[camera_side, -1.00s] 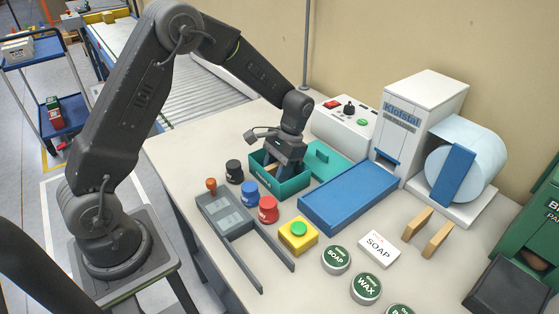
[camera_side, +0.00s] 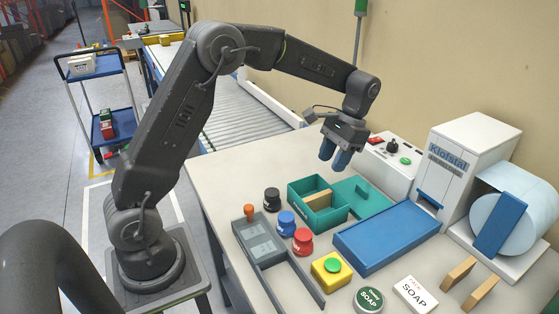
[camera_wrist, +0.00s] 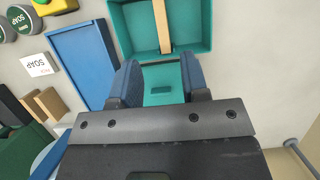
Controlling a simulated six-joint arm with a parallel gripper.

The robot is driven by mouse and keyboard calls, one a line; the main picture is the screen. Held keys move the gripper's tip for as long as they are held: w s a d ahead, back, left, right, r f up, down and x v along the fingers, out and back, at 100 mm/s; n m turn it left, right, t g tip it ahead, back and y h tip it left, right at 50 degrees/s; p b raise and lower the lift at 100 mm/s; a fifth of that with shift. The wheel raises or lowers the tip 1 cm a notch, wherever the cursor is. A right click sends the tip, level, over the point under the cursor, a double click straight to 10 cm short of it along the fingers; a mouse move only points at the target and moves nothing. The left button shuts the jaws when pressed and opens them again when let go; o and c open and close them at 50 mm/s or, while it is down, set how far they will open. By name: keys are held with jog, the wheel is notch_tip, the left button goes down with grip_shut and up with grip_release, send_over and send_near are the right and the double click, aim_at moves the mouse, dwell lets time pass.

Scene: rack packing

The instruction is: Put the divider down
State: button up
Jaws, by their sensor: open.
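A wooden divider (camera_side: 318,199) stands inside the teal box (camera_side: 328,219) and splits it across the middle. In the wrist view the divider (camera_wrist: 162,25) runs between the walls of the box (camera_wrist: 195,20). My gripper (camera_side: 334,160) is above and behind the box, pointing down, with its blue fingers apart and nothing between them. In the wrist view the gripper (camera_wrist: 160,75) has a clear gap between its fingers, with the teal lid (camera_wrist: 160,86) below. Two more wooden dividers (camera_side: 458,272) (camera_side: 482,292) stand at the right of the table.
A blue tray (camera_side: 385,238) lies right of the box. Black, blue and red jars (camera_side: 302,241) and a yellow block with a green button (camera_side: 332,270) stand in front. A control box (camera_side: 395,160) and a roll dispenser (camera_side: 475,150) stand behind.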

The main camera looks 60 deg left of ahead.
jog(key=s+d+r+t, duration=0.2)
jog(key=s+r+t, duration=0.1)
jog(key=s+r, duration=0.35)
jog(key=s+d+r+t, duration=0.2)
jog(key=s+t, duration=0.4)
jog(key=s, duration=1)
jog(key=shift+s+d+t, duration=0.3)
jog(key=shift+d+t, duration=0.05)
jog(key=shift+t, duration=0.05)
